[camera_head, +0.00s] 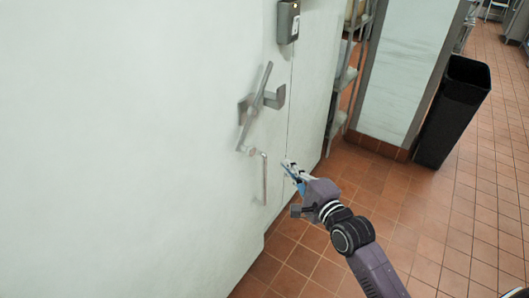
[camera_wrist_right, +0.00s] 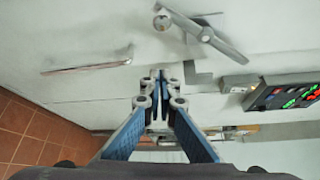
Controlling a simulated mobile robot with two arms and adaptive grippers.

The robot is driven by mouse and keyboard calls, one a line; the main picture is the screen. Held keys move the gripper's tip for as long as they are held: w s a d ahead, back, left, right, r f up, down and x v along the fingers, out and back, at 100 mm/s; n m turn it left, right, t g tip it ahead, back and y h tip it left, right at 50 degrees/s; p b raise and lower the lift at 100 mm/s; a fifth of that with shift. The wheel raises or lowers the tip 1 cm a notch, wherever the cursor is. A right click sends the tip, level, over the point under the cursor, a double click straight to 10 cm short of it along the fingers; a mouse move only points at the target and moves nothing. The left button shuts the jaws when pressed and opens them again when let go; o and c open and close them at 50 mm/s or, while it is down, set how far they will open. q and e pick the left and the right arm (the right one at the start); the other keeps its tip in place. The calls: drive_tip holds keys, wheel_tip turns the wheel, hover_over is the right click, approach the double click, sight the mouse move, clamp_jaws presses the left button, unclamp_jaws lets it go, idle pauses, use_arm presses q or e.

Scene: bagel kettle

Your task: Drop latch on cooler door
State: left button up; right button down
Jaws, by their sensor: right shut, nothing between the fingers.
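The cooler door (camera_head: 130,150) is a pale wall-like panel filling the left of the head view. On it is a grey metal latch (camera_head: 255,108), its long bar tilted, with a bracket (camera_head: 276,97) on its right. The latch also shows at the top of the right wrist view (camera_wrist_right: 203,35). A slim metal handle (camera_head: 264,180) hangs below the latch, and it lies at the left in the wrist view (camera_wrist_right: 90,68). My right gripper (camera_head: 287,166) is shut and empty, right of the handle and below the latch. My left gripper is out of view.
A grey box (camera_head: 288,20) is mounted above right of the latch; its lit display (camera_wrist_right: 280,95) shows in the wrist view. A shelf rack (camera_head: 345,80) and black bin (camera_head: 452,110) stand right. Tiled floor (camera_head: 400,215) is open between.

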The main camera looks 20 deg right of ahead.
drive_tip(key=w+a+p, duration=0.2)
drive_tip(key=w+a, duration=0.3)
drive_tip(key=w, duration=0.3)
drive_tip(key=shift+f+p, duration=0.15)
drive_tip(key=shift+p, duration=0.2)
drive_tip(key=shift+w, duration=0.1)
idle(0.4)
